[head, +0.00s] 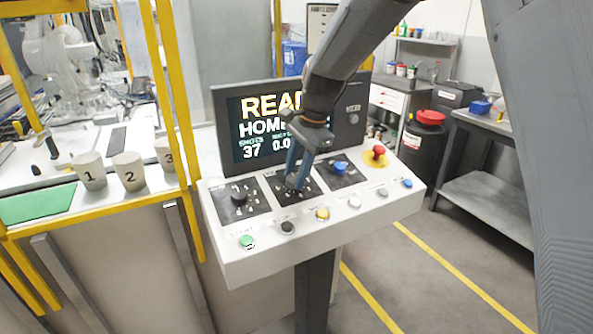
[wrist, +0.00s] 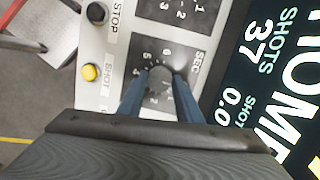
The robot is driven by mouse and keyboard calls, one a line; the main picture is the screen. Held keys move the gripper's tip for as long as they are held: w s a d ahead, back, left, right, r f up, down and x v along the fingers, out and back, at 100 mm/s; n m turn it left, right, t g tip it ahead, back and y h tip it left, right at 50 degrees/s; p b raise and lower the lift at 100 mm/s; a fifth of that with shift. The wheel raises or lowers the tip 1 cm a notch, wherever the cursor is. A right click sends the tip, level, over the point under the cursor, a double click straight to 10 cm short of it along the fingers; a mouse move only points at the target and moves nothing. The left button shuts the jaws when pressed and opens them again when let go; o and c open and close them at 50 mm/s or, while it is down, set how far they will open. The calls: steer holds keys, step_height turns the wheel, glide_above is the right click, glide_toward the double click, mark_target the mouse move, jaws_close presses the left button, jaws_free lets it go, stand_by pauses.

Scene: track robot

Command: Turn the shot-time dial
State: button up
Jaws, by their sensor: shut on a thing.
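The control console (head: 236,262) has a sloped white top with three black dial plates in a row. My gripper (head: 296,182) reaches down onto the middle plate, its blue fingers closed around that plate's dial. In the wrist view the fingers stand either side of the dial (wrist: 160,74), on a plate marked "SEC" with numbers around it. The dial is mostly hidden by the fingers in the head view, and its pointer direction cannot be told.
A black dial (head: 239,198) is on the left plate and a blue knob (head: 340,168) on the right plate. A red emergency button (head: 379,152) and a front row of buttons, including a green one (head: 247,242), are nearby. The screen (head: 262,125) stands behind, reading "SHOTS 37".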

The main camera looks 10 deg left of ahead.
steer(key=shift+n, duration=0.5)
steer(key=o, duration=1)
steer(key=shift+o, duration=0.2)
steer(key=b+v, duration=0.2)
steer(key=v, duration=0.6)
